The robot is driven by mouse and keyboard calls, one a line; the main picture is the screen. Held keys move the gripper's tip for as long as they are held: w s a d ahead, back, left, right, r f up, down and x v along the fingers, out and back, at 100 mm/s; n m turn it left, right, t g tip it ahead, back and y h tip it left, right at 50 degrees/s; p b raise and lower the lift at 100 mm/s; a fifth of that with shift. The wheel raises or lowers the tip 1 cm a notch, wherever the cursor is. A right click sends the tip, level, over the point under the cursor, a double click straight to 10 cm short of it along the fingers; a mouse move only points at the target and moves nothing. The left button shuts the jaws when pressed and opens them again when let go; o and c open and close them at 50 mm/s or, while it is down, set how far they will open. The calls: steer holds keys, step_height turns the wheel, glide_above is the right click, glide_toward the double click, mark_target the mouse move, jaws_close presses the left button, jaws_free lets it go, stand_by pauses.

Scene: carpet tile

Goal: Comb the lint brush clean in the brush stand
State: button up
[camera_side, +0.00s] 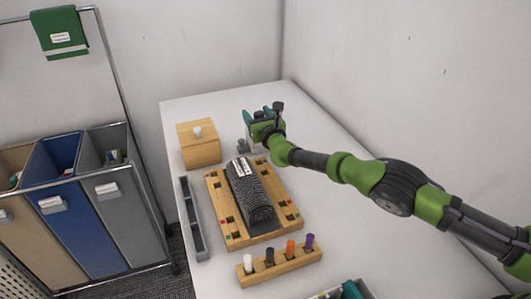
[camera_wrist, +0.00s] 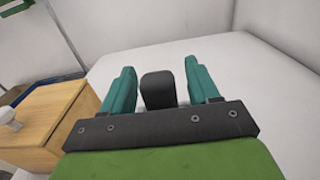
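My gripper (camera_side: 258,115) is over the far part of the white table, behind the wooden board. In the wrist view its two teal fingers (camera_wrist: 160,85) are spread apart. A dark upright block (camera_wrist: 158,89) stands between them, with a gap showing on each side. A small dark grey object (camera_side: 243,146) sits just below and left of my gripper in the side view. I cannot tell whether it is the same piece, nor whether it is the lint brush or the brush stand. No bristles or comb can be made out.
A wooden board (camera_side: 217,203) bears a dark ribbed hump (camera_side: 250,195) with a white label. A wooden box (camera_side: 199,152) with a white knob stands left of my gripper. A peg rack (camera_side: 280,268) and a narrow grey tray (camera_side: 194,222) are nearer. Bare table (camera_side: 340,220) lies to the right.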

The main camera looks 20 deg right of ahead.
steer(key=shift+o, duration=0.2)
steer(key=shift+s, duration=0.15)
steer(key=shift+s+a, duration=0.15)
steer(key=shift+s, duration=0.4)
steer(key=s, duration=1.5)
steer(key=shift+s, duration=0.25)
steer(key=shift+d, duration=0.2)
